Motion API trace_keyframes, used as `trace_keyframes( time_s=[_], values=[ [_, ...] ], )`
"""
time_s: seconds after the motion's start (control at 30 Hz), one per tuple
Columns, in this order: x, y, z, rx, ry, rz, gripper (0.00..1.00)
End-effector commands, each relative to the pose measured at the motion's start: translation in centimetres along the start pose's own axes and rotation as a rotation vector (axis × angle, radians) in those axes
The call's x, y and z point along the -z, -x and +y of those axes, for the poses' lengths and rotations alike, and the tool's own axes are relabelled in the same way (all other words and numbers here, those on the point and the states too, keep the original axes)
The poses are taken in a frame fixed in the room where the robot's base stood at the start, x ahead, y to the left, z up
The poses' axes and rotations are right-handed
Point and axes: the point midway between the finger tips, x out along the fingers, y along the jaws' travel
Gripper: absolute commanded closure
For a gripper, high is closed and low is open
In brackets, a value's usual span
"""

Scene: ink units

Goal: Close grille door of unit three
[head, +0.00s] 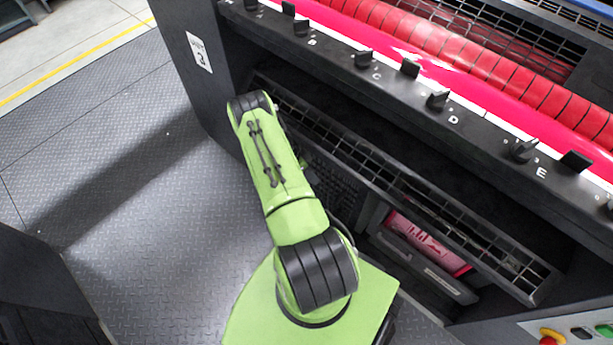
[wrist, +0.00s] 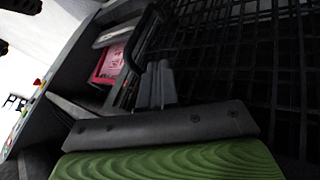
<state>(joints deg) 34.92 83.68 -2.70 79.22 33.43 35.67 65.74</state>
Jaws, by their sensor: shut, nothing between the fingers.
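The grille door (head: 400,187) of the unit marked 3 stands open in the head view, swung out from the dark machine front, with a dark opening behind its upper edge. Its dark mesh fills the right of the wrist view (wrist: 245,50), with a black bar-shaped handle (wrist: 142,40) at its left. My gripper (wrist: 159,68) is shut and empty in the wrist view, its fingertips close in front of the mesh and just below the handle. I cannot tell whether they touch it. In the head view my gripper is hidden behind my green arm and the door.
The label with the 3 (head: 199,52) is on the unit's left side panel. Red rollers (head: 480,60) and a ledge with several black keys lie above. Below the door is a pink-filled tray (head: 425,240). Red and green buttons (head: 552,338) are at lower right. Open floor lies left.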

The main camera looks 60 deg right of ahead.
Motion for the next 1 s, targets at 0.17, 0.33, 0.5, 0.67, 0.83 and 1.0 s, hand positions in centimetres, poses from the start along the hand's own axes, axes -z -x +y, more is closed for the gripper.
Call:
trace_keyframes(
  time_s=[0.17, 0.33, 0.5, 0.67, 0.83, 1.0],
  values=[
    [-0.2, -4.3, -0.1, -0.002, 0.002, -0.001, 1.0],
    [-0.1, -6.2, 1.8, -0.003, 0.004, -0.003, 1.0],
    [-0.1, -7.0, 3.3, 0.0, 0.004, -0.002, 1.0],
    [-0.1, -7.1, 3.5, 0.002, 0.004, -0.001, 1.0],
    [-0.1, -7.1, 3.5, 0.002, 0.004, -0.001, 1.0],
    [0.1, -7.4, 4.2, -0.002, 0.004, -0.001, 1.0]
  ],
)
